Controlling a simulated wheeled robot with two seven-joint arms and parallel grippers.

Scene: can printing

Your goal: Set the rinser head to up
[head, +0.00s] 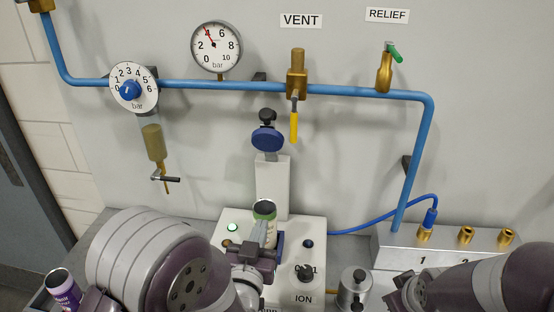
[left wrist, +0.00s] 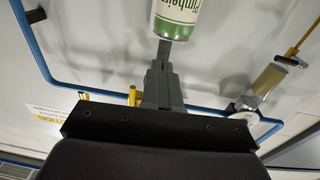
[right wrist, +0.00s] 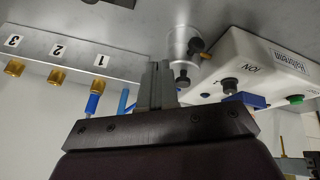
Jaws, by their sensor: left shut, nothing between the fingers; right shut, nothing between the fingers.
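The rinser head, a round blue disc (head: 267,138) with a black knob above it, is at the top of a pale upright post (head: 271,185). It is well above a green and white can (head: 264,209) at the rinser base. My left gripper (head: 270,234) is shut and empty, just in front of the can and below the head. The can also shows in the left wrist view (left wrist: 178,20), beyond the fingertips (left wrist: 165,48); I cannot tell whether they touch it. My right gripper (right wrist: 155,70) is shut and empty, low near the metal cylinder.
Blue pipe (head: 330,90), gauge (head: 216,46) and yellow-handled vent valve (head: 294,127) are behind. A purple can (head: 63,290) is lower left.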

